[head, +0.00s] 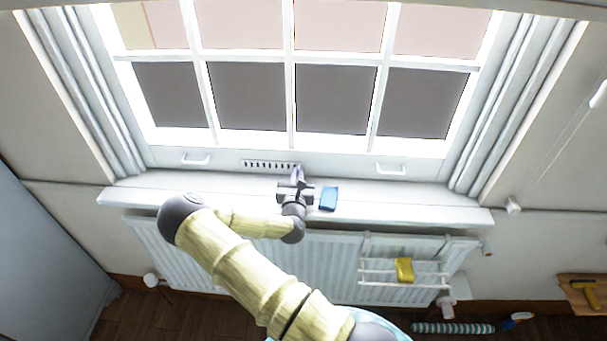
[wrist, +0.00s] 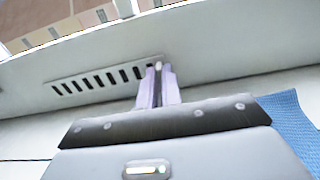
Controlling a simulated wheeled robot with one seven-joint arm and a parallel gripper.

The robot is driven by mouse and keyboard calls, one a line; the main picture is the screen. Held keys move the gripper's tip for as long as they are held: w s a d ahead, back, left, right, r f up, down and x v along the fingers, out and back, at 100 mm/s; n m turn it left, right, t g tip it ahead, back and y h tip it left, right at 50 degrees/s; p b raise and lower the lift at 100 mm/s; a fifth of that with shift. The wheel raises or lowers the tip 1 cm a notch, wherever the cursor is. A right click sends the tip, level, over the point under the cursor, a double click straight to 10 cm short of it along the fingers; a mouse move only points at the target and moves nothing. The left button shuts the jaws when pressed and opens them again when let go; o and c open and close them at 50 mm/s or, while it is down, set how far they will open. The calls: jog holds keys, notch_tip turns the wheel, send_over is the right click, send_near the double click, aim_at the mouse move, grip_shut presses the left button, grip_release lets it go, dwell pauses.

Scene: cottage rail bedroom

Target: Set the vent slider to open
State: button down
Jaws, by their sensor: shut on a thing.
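The vent (head: 268,165) is a row of dark slots in the lower window frame, and it shows in the wrist view as a slotted plate (wrist: 105,80). My gripper (head: 297,172) reaches over the sill to the vent's right end. In the wrist view its lilac fingers (wrist: 158,72) are shut on the small pale slider knob (wrist: 158,66) at that end. The slots left of the fingers look dark. The fingers hide most of the knob and the plate's right end.
A blue cloth or sponge (head: 329,198) lies on the sill (head: 420,207) just right of my gripper. Two white window handles (head: 195,160) flank the vent. Below are a radiator (head: 335,262) and a rack with a yellow sponge (head: 404,270).

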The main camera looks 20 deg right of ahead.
jog(key=shift+d, duration=0.15)
jog(key=shift+s+d, duration=0.15)
jog(key=c, duration=1.6)
grip_release()
jog(key=shift+o, duration=0.2)
jog(key=shift+a, duration=0.25)
jog(key=shift+s+a, duration=0.1)
jog(key=shift+s, duration=0.25)
jog(key=b+v, duration=0.2)
jog(key=v, duration=1.4)
jog(key=shift+s+a, duration=0.15)
jog(key=shift+a, duration=0.05)
